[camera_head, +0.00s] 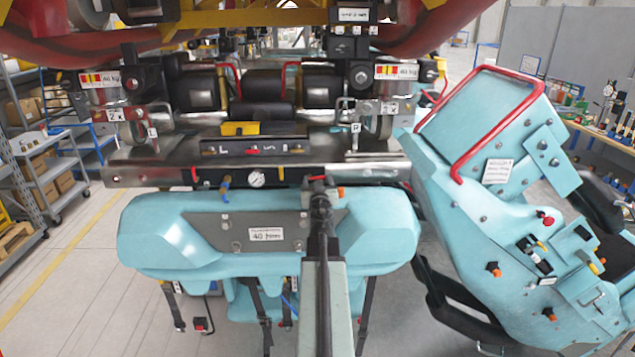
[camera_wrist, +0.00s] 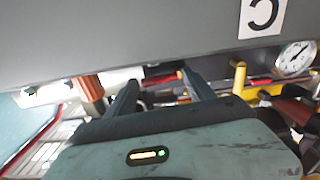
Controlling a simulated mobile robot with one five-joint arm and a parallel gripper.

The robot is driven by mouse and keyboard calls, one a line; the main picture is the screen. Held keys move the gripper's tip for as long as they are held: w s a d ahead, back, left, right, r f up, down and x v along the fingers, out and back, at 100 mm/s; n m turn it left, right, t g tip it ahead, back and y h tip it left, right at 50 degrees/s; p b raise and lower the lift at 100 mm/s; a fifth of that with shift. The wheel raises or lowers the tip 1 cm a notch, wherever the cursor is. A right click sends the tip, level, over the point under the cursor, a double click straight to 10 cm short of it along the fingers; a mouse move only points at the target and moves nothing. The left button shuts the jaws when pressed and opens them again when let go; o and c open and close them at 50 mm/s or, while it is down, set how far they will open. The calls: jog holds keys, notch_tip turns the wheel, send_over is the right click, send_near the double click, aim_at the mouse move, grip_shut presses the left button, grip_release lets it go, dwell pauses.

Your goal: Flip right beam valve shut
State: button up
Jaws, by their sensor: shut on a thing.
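The front beam (camera_head: 150,172) spans the view above the teal seat section. Small fittings line its lower edge, with a pressure gauge (camera_head: 257,179) left of centre, which also shows in the wrist view (camera_wrist: 297,58). My gripper (camera_head: 320,184) is at the right part of this edge, shut on the right beam valve.
An orange-tipped fitting (camera_head: 340,192) is just right of my gripper. A yellow lever (camera_wrist: 240,76) stands beside the fingers in the wrist view. A tilted teal seat with a red bar (camera_head: 460,140) is close on the right. Open floor (camera_head: 70,285) lies at left.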

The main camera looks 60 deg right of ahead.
jog(key=n, duration=0.2)
jog(key=r+n+p, duration=0.1)
jog(key=n, duration=0.1)
jog(key=shift+w+a, duration=0.1)
jog(key=n, duration=0.4)
jog(key=shift+w+a+r+p, duration=0.15)
jog(key=shift+w+r+p, duration=0.1)
jog(key=shift+r+p, duration=0.15)
jog(key=n, duration=0.5)
jog(key=shift+w+a+r, duration=0.25)
jog(key=shift+w+r, duration=0.05)
jog(key=shift+w, duration=0.05)
jog(key=shift+w+a+n+p, duration=0.15)
jog(key=shift+w+n, duration=0.05)
jog(key=shift+n, duration=0.85)
jog(key=shift+w+a+n+p, duration=0.15)
jog(key=shift+w+n, duration=0.05)
jog(key=shift+n, duration=0.85)
jog(key=o, duration=1.1)
jog(key=shift+a, duration=0.1)
